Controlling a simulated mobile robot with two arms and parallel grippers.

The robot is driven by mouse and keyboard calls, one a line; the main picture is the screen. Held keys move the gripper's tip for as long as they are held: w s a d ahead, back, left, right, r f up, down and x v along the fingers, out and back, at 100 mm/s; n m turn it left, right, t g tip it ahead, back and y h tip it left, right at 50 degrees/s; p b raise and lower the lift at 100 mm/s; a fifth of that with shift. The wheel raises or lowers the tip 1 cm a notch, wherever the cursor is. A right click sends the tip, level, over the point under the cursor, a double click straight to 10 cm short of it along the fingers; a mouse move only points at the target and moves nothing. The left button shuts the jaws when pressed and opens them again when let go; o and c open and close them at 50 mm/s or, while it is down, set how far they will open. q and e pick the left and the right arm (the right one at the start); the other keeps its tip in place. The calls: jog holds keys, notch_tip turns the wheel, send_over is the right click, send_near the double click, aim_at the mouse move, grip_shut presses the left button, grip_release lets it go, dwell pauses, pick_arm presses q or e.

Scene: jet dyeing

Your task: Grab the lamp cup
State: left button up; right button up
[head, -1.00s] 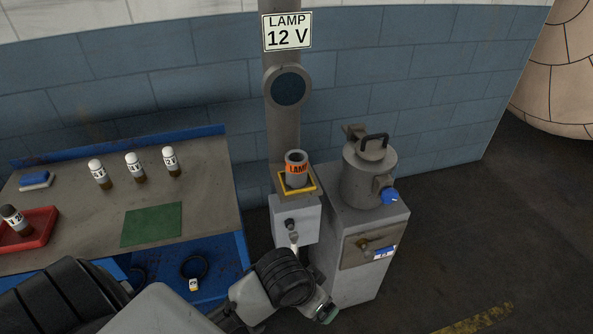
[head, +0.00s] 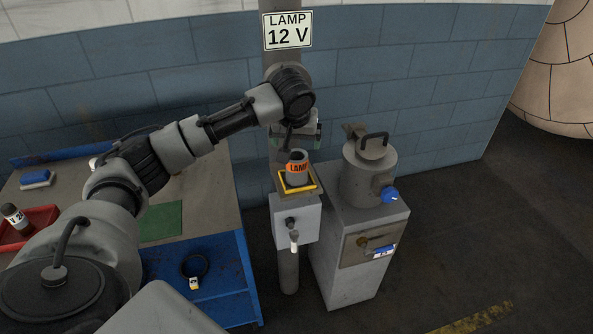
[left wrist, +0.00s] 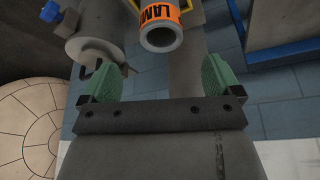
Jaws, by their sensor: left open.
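The lamp cup (head: 298,170) is a grey cup with an orange LAMP band. It stands upright on the yellow-edged holder (head: 310,188) on top of the grey box on the post. My left gripper (head: 297,137) is just above and behind the cup in the head view, pointing down. In the left wrist view its green-padded fingers (left wrist: 160,78) are spread wide with nothing between them. There the lamp cup (left wrist: 161,30) shows its open mouth just beyond the fingertips, roughly centred between them. My right gripper is in neither view.
A grey canister (head: 369,175) with a black handle and blue knob stands on a cabinet right of the cup. The post (head: 288,265) and a LAMP 12 V sign (head: 287,31) are behind. A workbench (head: 215,180) with a red tray (head: 45,216) is at left.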

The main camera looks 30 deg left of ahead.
aim_at(297, 158)
pick_arm(q)
jog(key=x, duration=0.4)
jog(key=shift+w+f, duration=0.15)
jog(key=shift+f, duration=0.2)
jog(key=shift+p+x, duration=0.95)
jog(key=shift+x, duration=1.7)
jog(key=shift+a, duration=0.15)
jog(key=c, duration=1.1)
jog(key=shift+o, duration=0.2)
jog(key=shift+r, duration=0.1)
